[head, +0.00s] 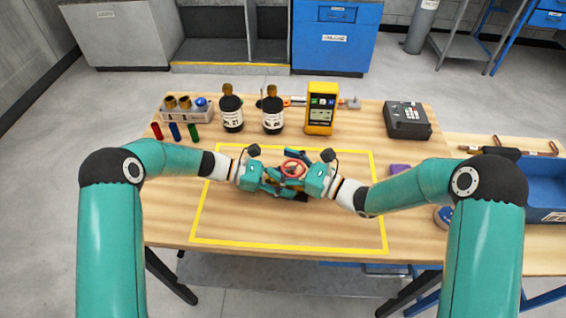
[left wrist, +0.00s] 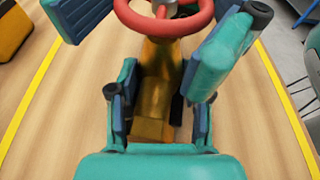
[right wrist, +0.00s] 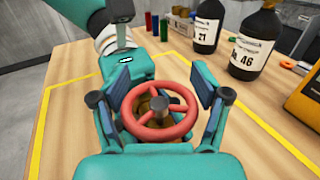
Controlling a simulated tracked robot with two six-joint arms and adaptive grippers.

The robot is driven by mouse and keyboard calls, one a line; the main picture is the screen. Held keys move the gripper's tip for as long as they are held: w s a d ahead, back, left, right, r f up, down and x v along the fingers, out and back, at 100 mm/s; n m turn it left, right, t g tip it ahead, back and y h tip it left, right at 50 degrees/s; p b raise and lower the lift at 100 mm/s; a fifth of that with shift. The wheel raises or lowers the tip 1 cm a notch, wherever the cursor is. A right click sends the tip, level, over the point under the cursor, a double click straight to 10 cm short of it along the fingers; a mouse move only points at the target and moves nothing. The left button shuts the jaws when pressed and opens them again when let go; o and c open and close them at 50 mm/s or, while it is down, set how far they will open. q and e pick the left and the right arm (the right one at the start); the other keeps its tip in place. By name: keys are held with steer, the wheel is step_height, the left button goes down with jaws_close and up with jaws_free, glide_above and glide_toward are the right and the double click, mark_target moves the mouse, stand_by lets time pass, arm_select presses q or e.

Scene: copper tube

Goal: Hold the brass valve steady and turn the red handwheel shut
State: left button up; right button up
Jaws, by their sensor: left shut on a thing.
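The brass valve (left wrist: 155,95) stands upright over the table inside the yellow outline. The red handwheel (right wrist: 150,131) is on top of it and also shows in the head view (head: 285,163). My left gripper (head: 268,182) comes in from the left and is shut on the valve's brass body below the wheel. My right gripper (right wrist: 160,84) comes in from the right; its two fingers stand apart on either side of the handwheel rim, and no firm contact shows. In the head view the grippers hide most of the valve.
A parts tray (head: 187,115) is at the back left. A blue bin (head: 545,188) is at the right. The front of the outlined area is clear.

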steer(key=v, duration=1.2)
steer(key=shift+w+f, duration=0.1)
steer(key=shift+o, duration=0.5)
steer(key=shift+w, duration=0.1)
